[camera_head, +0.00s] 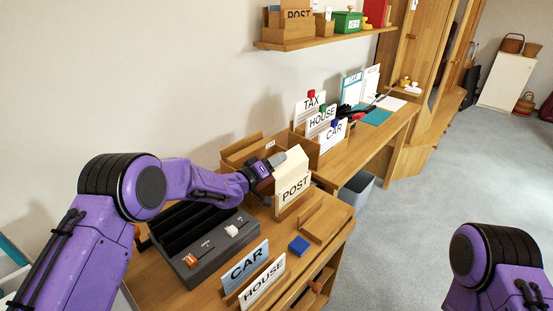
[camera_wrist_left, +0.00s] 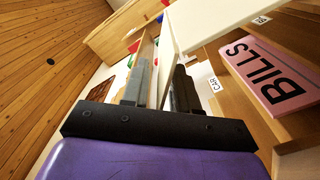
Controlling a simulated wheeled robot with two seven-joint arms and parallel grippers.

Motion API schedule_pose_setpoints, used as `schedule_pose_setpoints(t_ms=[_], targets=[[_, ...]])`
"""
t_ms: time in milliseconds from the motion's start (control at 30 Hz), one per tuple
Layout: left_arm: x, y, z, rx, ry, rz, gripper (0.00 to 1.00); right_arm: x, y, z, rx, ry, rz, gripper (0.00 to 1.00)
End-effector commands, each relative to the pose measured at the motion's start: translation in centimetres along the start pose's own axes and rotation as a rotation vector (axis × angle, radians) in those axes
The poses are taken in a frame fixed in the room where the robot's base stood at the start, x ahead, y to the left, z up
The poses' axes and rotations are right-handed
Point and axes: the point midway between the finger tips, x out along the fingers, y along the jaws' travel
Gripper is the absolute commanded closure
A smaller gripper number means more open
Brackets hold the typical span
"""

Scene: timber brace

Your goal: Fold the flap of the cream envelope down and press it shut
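The cream envelope (camera_head: 293,188), marked POST, stands upright in a wooden holder on the desk. Its cream flap (camera_head: 290,160) sticks up at the top, slanting back. In the left wrist view, a large cream panel (camera_wrist_left: 222,18) crosses the top and a narrower cream part (camera_wrist_left: 169,62) reaches down between the fingers. My left gripper (camera_head: 275,160) is at the envelope's upper left. In the wrist view my left gripper (camera_wrist_left: 162,75) has its fingers apart, with cream paper between them; whether they touch it is unclear. My right gripper is out of view; only my right arm shows.
A dark sorter tray (camera_head: 210,252) lies left of the envelope. CAR (camera_head: 245,265) and HOUSE (camera_head: 263,284) cards stand in front, near a blue block (camera_head: 299,246). A pink BILLS envelope (camera_wrist_left: 268,78) stands close by in the wrist view. Labelled cards (camera_head: 322,120) stand behind.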

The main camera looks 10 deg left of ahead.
Motion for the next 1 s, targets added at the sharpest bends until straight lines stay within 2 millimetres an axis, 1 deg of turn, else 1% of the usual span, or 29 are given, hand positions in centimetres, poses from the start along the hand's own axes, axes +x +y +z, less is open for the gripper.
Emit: schedule_pose_setpoints(t_ms=[100,267,300,367,400,767,1000], targets=[[0.44,0.03,0.0,-0.001,0.0,0.0,0.71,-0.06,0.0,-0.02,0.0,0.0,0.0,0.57],[0.44,0.02,-0.01,-0.001,0.001,0.0,0.71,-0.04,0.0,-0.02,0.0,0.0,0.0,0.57],[0.44,0.02,-0.01,-0.001,0.001,0.0,0.75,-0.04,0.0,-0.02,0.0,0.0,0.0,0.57],[0.43,0.02,-0.02,-0.001,0.001,0.0,0.94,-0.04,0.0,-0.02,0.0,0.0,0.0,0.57],[0.43,0.02,-0.02,-0.001,0.001,0.0,1.0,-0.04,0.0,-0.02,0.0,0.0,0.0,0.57],[0.41,0.14,0.01,0.028,0.001,0.0,1.0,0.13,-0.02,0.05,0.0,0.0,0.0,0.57],[0.43,0.76,0.16,0.159,0.0,0.001,1.0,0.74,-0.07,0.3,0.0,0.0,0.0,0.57]])
